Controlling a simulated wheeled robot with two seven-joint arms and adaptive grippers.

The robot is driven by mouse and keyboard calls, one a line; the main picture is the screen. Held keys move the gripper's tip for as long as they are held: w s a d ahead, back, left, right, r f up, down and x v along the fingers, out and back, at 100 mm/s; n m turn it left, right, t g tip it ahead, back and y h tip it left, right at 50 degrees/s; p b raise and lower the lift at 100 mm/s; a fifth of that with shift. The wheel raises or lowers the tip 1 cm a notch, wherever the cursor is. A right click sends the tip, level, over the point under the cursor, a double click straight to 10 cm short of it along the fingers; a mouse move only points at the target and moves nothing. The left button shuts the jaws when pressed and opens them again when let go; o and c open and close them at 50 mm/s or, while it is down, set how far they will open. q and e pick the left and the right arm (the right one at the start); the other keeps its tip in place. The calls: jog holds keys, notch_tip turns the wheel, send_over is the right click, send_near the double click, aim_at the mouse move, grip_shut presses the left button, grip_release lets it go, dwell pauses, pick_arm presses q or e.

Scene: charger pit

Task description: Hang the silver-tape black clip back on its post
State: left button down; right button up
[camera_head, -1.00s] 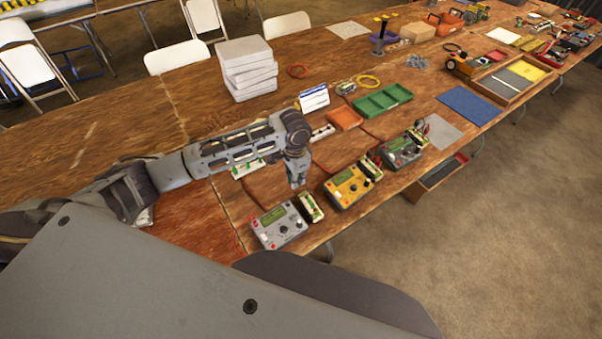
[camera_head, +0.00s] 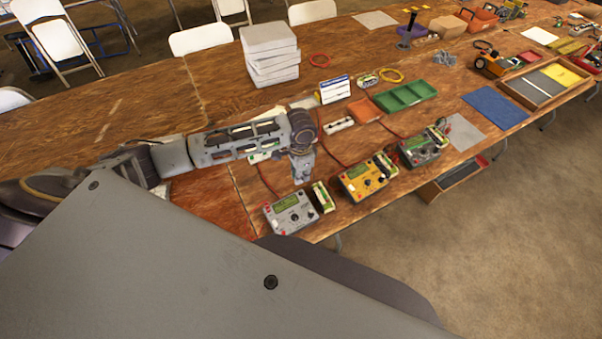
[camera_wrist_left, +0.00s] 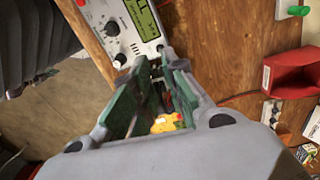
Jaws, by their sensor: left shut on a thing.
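My left gripper (camera_head: 301,172) points down above the table, just behind the grey charger (camera_head: 290,212) and left of the yellow charger (camera_head: 362,180). In the left wrist view its green-padded fingers (camera_wrist_left: 158,92) are close together around something small and dark, mostly hidden between them. I take this for the black clip, but its silver tape cannot be made out. The grey charger also shows at the top of that view (camera_wrist_left: 130,25). A third, dark grey charger (camera_head: 420,148) stands farther right. No post can be told apart clearly. My right gripper is not in view.
Red leads run across the wooden table (camera_head: 235,95) behind the chargers. A white sign (camera_head: 334,90), an orange tray (camera_head: 365,111) and a green tray (camera_head: 405,95) stand farther back. A white stack (camera_head: 270,60) stands behind my arm. The table's front edge is close to the chargers.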

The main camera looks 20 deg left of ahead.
pick_arm(q)
jog(key=shift+f, duration=0.35)
jog(key=shift+f+b, duration=0.7)
jog(key=shift+f, duration=2.4)
jog(key=shift+p, duration=0.6)
jog(key=shift+f, duration=0.25)
dwell(1.5)
jog(key=c, duration=1.4)
grip_release()
jog(key=shift+o, duration=0.4)
